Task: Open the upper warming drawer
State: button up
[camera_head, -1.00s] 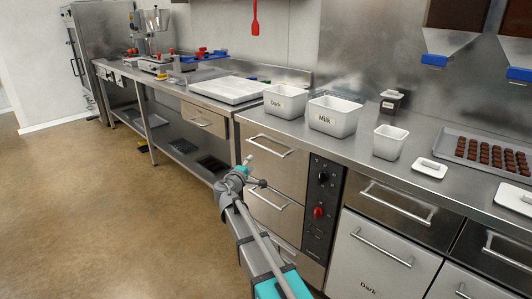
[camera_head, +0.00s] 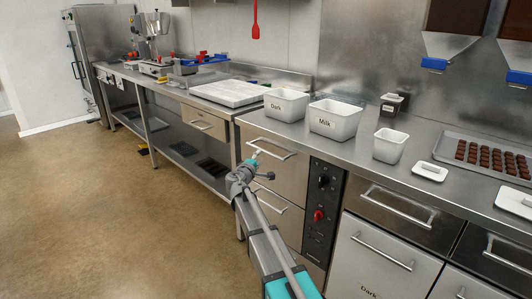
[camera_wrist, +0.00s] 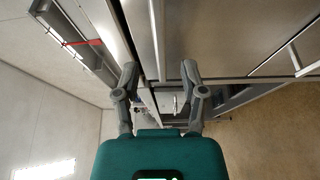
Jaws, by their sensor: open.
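The upper warming drawer (camera_head: 284,175) is a steel front below the counter, left of a black control panel, and looks shut. Its bar handle (camera_head: 276,150) runs across its top part. My gripper (camera_head: 256,158) is at the handle's left end in the head view; whether it touches the handle cannot be told. In the wrist view my gripper (camera_wrist: 160,74) is open, fingers apart, with no held object visible. A long metal edge runs between the fingers there; whether it is the handle or the counter edge is unclear. A lower drawer handle (camera_head: 271,199) shows partly behind my arm.
The control panel (camera_head: 322,205) has a black and a red knob. The counter holds the Dark tub (camera_head: 285,107), the Milk tub (camera_head: 334,123), a small white tub (camera_head: 389,147) and a chocolate tray (camera_head: 455,146).

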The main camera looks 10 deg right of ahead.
aim_at(263, 152)
jog(key=x, duration=0.6)
jog(key=shift+w+d, duration=0.1)
jog(key=shift+w, duration=0.1)
grip_shut()
jog(key=shift+d, duration=0.25)
jog(key=shift+s+a, duration=0.1)
